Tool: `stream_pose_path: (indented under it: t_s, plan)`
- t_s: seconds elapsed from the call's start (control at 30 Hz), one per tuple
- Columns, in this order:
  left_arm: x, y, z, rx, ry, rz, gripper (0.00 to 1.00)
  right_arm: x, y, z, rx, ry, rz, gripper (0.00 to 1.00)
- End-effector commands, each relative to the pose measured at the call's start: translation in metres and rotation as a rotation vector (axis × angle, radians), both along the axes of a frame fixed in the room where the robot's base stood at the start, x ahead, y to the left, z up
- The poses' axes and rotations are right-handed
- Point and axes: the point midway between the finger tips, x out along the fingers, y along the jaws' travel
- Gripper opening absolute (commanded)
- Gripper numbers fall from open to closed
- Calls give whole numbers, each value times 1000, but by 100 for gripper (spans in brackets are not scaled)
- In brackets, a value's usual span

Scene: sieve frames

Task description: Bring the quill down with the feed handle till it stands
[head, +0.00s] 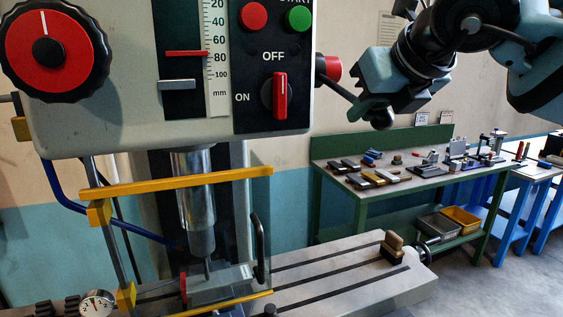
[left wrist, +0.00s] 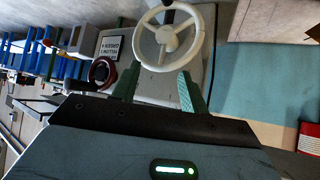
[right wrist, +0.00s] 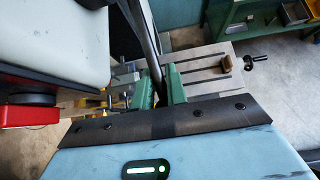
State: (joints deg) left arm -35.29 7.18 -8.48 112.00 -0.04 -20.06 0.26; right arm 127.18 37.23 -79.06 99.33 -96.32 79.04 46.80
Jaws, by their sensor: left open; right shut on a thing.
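In the head view the quill (head: 198,200) hangs upright below the machine's head (head: 130,115), with a thin bit (head: 207,268) under it behind a clear guard. The feed handle (head: 338,90) runs from a red hub (head: 329,68) down to the right. My right gripper (head: 376,104) is shut on it near its dark ball end (head: 382,119). The rod also shows between the green fingers in the right wrist view (right wrist: 148,45). On the depth scale (head: 217,45) a red marker (head: 187,53) sits just above 80, and a grey one (head: 178,84) below 100. My left gripper (left wrist: 157,90) is open and empty.
A yellow-framed guard (head: 180,181) stands around the bit above the slotted table (head: 330,275). A red switch lever (head: 280,95) stands upright beside OFF and ON. A green bench (head: 400,190) with tools stands behind. A white handwheel (left wrist: 168,35) lies ahead of my left gripper.

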Motion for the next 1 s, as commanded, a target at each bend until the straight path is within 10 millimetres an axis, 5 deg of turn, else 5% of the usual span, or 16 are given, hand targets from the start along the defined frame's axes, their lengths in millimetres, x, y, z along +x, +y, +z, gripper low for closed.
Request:
stream_pose_path:
  t_s: [0.03, 1.0]
  plan:
    - [-1, 0, -2, -1, 4, 0, 44, 1, 1, -11, -9, 25, 0, 0]
    - [0, 0, -1, 0, 2, 0, 44, -1, 0, -2, -6, 15, -1, 0]
